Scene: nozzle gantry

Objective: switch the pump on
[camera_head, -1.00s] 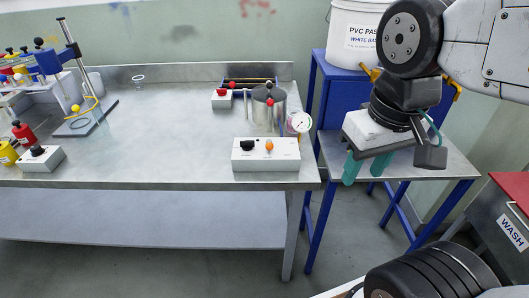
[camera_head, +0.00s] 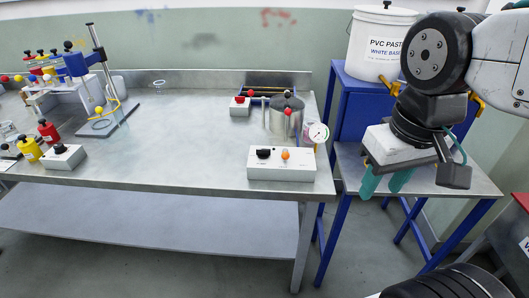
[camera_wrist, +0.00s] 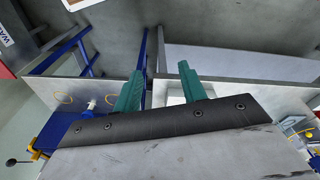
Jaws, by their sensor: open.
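A white control box (camera_head: 266,173) with a black knob (camera_head: 263,153) and an orange lamp or button (camera_head: 285,155) stands at the bench's front right corner. Behind it is a steel pot (camera_head: 283,122) with a round gauge (camera_head: 318,132). Another white box (camera_head: 63,157) with a black knob is at the left. Labels are too small to read, so I cannot tell which control is the pump's. My gripper (camera_head: 386,184) is open and empty, right of the bench; its green fingers show in the wrist view (camera_wrist: 160,72).
The steel bench (camera_head: 180,160) is clear in its middle. A stand with a ring (camera_head: 106,120) and several coloured bottles (camera_head: 47,132) are at the left. A low side table (camera_head: 465,180) lies under my gripper, with a blue cabinet (camera_head: 362,105) and white bucket (camera_head: 380,45) behind.

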